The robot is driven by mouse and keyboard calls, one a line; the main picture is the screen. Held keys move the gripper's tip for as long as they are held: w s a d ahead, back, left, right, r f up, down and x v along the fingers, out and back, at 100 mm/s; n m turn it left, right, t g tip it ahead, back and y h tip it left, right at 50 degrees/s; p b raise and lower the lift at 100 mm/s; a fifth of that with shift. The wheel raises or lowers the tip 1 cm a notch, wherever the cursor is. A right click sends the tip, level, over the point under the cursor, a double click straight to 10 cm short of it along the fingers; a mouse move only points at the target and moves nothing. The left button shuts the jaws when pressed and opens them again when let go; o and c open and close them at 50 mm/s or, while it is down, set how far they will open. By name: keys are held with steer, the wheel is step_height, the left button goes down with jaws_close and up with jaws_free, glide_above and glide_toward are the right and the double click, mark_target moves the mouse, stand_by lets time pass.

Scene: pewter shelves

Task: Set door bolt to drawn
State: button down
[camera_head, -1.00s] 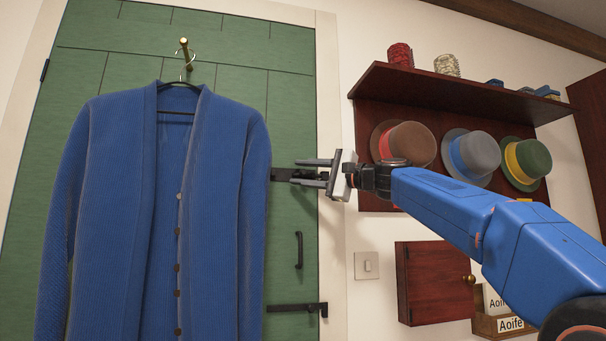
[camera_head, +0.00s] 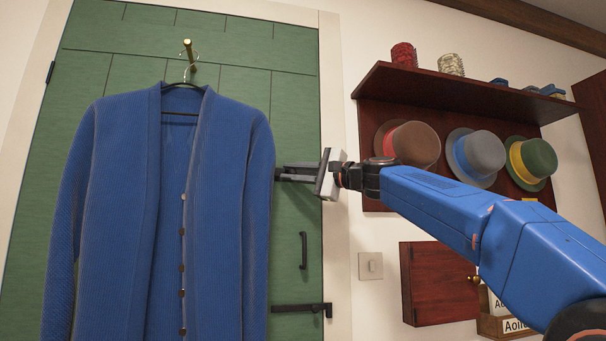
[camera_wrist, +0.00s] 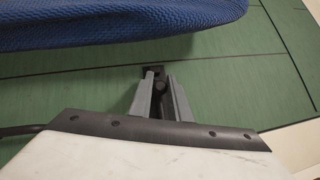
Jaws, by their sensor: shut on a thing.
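The green door (camera_head: 295,110) carries a dark metal bolt (camera_head: 283,178) at its right side, partly hidden behind the blue cardigan and my gripper. My gripper (camera_head: 290,172) reaches in from the right and is shut on the bolt's knob. In the wrist view, the two grey fingers (camera_wrist: 161,95) close around the dark knob (camera_wrist: 160,86), just below the cardigan's edge (camera_wrist: 120,38). How far the bolt is slid cannot be told, as the fingers and cardigan cover much of it.
The blue cardigan (camera_head: 115,190) hangs from a brass hook (camera_head: 188,50), close to my fingertips. Below are a black door handle (camera_head: 303,250) and a black bar fitting (camera_head: 300,308). Right are a hat shelf (camera_head: 445,95), a light switch (camera_head: 370,266) and a red cabinet (camera_head: 435,283).

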steer(key=shift+s+a, duration=0.1)
steer(key=shift+a, duration=0.2)
steer(key=c, duration=1.7)
jaws_free()
steer(key=shift+a, duration=0.15)
steer(key=shift+o, duration=0.2)
steer(key=v, duration=1.7)
steer(key=shift+d, duration=0.2)
